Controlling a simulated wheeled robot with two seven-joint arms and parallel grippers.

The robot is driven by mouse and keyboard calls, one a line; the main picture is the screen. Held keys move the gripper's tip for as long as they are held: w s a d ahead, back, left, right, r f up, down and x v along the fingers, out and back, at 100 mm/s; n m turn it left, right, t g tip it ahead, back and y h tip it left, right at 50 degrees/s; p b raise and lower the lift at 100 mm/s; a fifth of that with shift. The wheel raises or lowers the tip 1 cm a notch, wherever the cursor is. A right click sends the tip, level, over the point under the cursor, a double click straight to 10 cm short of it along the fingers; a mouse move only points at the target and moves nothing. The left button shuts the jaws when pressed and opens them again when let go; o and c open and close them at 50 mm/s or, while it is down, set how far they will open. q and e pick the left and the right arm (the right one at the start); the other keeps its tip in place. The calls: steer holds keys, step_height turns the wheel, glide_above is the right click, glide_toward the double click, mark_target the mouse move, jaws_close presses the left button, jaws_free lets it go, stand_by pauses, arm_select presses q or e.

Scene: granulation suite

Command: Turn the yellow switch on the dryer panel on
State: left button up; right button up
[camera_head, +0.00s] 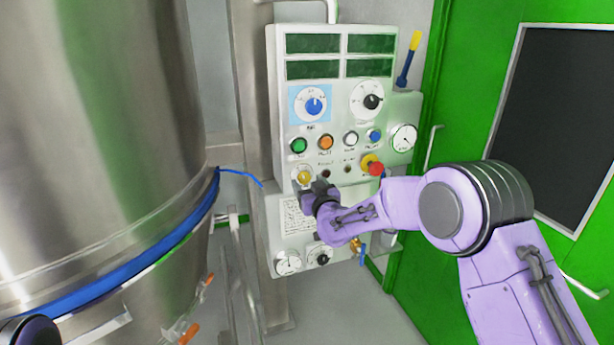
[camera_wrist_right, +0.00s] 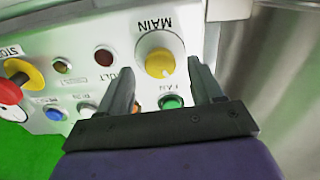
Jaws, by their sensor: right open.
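The dryer panel (camera_head: 336,120) is a pale box with displays, dials and buttons. Its yellow switch (camera_head: 304,176) is a round knob at the lower left, partly behind my right gripper. In the right wrist view the yellow switch (camera_wrist_right: 158,62) sits on a white ring by the word MAIN, which appears upside down. My right gripper (camera_head: 308,188) is at the panel's lower left, close to the switch. In the wrist view the right gripper (camera_wrist_right: 161,76) is open, with one finger on each side of the switch. Contact cannot be told. My left gripper does not show.
A red stop button (camera_head: 376,169) on a yellow base is right of the switch. A green button (camera_head: 299,146) and an orange button (camera_head: 325,142) are above it. A large steel vessel (camera_head: 100,120) stands left. A green door (camera_head: 480,80) is right.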

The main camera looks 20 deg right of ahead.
steer(key=shift+w, duration=0.95)
steer(key=c, duration=1.1)
